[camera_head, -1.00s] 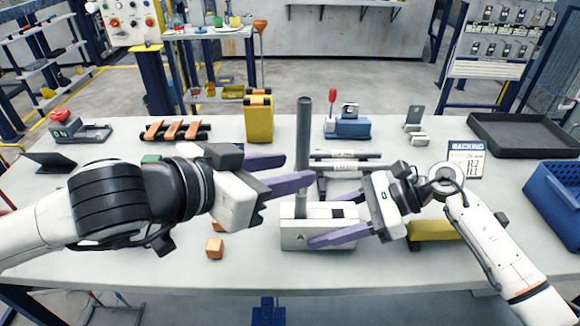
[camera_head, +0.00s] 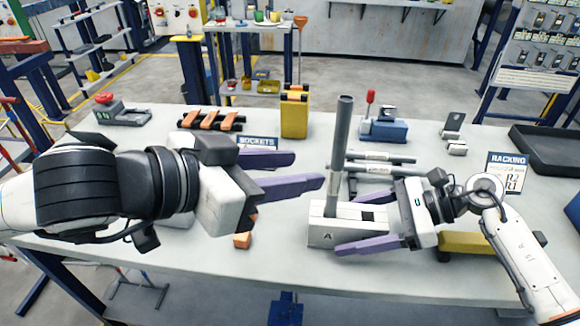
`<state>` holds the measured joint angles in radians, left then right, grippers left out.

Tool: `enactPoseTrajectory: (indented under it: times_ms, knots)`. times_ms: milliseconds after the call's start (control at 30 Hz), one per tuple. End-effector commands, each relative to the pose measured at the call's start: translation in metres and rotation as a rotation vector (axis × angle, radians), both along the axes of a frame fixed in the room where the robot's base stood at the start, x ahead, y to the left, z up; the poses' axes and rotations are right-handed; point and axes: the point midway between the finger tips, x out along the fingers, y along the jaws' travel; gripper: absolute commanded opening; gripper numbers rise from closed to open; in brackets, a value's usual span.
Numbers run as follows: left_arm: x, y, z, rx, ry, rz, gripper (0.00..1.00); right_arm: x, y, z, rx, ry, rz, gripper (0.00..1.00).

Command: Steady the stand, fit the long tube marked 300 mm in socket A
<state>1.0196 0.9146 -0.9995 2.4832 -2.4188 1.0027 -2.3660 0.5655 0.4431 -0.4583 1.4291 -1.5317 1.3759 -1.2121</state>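The white stand (camera_head: 322,238), marked A on its front, sits on the table at centre. A long grey tube (camera_head: 342,140) stands nearly upright at its left part, above the A; its marking is not readable. A dark square opening shows in the stand's top, right of the tube. My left gripper (camera_head: 308,170) is open and empty, its fingertips just left of the tube and apart from it. My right gripper (camera_head: 352,226) straddles the stand from the right; its front finger appears open, off the front face.
Grey tubes lie on a rack (camera_head: 378,168) behind the stand. A yellow block (camera_head: 294,116), blue device (camera_head: 384,130), racking sign (camera_head: 505,174) and black tray (camera_head: 548,150) stand farther back. An orange cube (camera_head: 242,240) lies below my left gripper. The front table strip is clear.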

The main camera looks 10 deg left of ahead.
Motion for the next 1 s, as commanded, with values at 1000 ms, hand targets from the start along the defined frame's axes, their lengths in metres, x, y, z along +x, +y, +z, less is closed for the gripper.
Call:
enactPoseTrajectory:
  times_ms: [1000]
  knots:
    - [0.000, 0.000, 0.000, 0.000, 0.000, 0.000, 0.38, 0.000, -0.106, 0.058, 0.000, 0.000, 0.000, 0.69]
